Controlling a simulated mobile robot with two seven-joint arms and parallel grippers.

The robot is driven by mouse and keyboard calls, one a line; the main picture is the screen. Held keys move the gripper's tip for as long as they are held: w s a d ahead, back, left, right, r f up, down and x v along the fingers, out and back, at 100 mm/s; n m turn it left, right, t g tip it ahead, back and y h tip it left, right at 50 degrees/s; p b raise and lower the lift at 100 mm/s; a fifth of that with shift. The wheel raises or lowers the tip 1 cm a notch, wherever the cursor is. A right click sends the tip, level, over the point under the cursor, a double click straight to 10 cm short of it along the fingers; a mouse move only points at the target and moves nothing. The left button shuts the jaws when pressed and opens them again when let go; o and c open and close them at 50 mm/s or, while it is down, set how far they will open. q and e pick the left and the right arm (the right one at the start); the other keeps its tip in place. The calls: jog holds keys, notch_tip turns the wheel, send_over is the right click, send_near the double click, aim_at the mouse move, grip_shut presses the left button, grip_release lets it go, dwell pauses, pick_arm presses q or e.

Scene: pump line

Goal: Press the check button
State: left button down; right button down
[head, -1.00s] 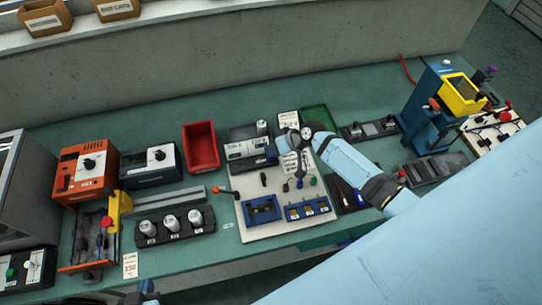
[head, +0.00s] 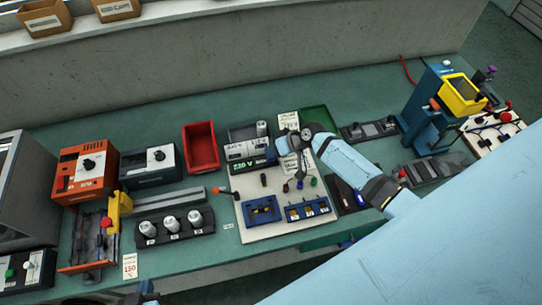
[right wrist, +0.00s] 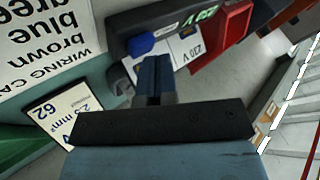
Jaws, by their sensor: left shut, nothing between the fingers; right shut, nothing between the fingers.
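The tester (head: 243,147) is a dark and white box at the back of the pale board, with a lit green display reading 230 V (head: 243,165). In the right wrist view a blue button (right wrist: 140,44) sits on the dark housing, just beyond and left of my right gripper's fingertips (right wrist: 153,62). My right gripper (head: 272,155) is shut and empty at the tester's right end; whether it touches the button I cannot tell. My left gripper (head: 146,290) is shut at the bottom edge, mostly cut off.
A red bin (head: 201,147) stands left of the tester and a green tray (head: 318,118) right of it. A board with blue fixtures (head: 262,211) lies in front. A wiring card (right wrist: 45,30) is close to my right gripper. A blue press (head: 428,115) stands further right.

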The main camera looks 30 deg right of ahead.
jog(key=shift+r+p, duration=0.5)
jog(key=shift+r, duration=0.25)
notch_tip(320, 180, up, 3)
jog(key=p, duration=0.2)
jog(key=shift+p, duration=0.35)
jog(key=shift+r+p, duration=0.4)
jog(key=shift+r, duration=0.6)
